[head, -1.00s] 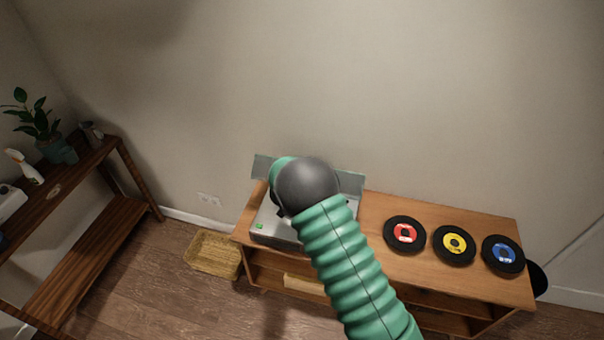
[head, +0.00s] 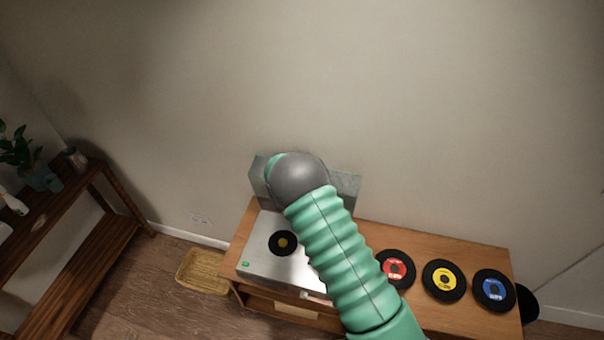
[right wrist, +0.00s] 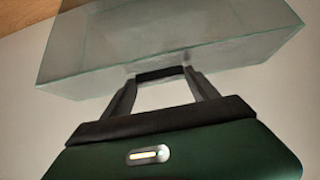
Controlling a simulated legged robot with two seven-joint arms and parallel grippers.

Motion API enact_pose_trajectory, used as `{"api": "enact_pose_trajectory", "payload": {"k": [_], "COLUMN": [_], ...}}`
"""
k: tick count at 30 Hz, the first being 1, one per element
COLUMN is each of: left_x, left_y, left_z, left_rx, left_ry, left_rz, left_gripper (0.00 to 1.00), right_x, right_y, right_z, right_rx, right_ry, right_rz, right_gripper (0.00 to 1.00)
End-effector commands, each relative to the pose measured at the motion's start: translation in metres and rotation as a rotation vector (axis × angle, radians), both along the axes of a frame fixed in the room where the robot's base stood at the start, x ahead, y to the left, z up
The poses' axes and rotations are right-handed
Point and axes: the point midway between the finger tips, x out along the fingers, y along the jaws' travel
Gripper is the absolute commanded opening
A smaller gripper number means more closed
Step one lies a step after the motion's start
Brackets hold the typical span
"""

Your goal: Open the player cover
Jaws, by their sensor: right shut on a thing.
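The record player (head: 262,262) is a silver box on the left part of the wooden cabinet, with a small black disc with a yellow centre (head: 283,243) on top. Its clear grey cover (head: 346,190) stands raised at the back edge, near the wall. My green right arm crosses in front of the player and hides the middle of the cover and its own gripper in the head view. In the right wrist view, my right gripper (right wrist: 160,75) is shut on the edge of the clear cover (right wrist: 180,40). My left gripper is not in view.
Red (head: 396,268), yellow (head: 444,280) and blue-labelled (head: 494,290) records lie on the wooden cabinet (head: 440,240) right of the player. A wicker basket (head: 203,271) is on the floor left of it. A dark shelf (head: 75,245) with a plant (head: 25,155) stands far left.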

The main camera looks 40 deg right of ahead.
Motion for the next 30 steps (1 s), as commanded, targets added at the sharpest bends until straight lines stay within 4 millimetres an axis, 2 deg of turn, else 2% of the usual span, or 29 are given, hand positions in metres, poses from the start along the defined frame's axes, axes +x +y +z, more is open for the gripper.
{"api": "enact_pose_trajectory", "payload": {"k": [10,11,15,16,25,30], "left_x": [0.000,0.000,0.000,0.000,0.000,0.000], "left_y": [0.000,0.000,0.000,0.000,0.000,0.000], "left_z": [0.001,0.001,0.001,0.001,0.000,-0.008], "left_rx": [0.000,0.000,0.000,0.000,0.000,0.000], "left_ry": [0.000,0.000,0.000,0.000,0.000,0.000], "left_rz": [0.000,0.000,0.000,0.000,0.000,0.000], "left_gripper": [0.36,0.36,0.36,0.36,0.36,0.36], "right_x": [0.004,0.004,0.003,0.003,0.002,-0.009], "right_y": [-0.003,-0.003,-0.003,-0.003,-0.002,0.013], "right_z": [0.005,0.005,0.004,0.003,0.003,0.016], "right_rx": [-0.005,-0.005,-0.004,-0.003,-0.001,-0.001], "right_ry": [-0.010,-0.010,-0.008,-0.007,-0.005,-0.007], "right_rz": [0.002,0.002,0.001,0.001,0.002,0.004], "right_gripper": [0.00,0.69,0.88,0.90,0.90,0.90]}}
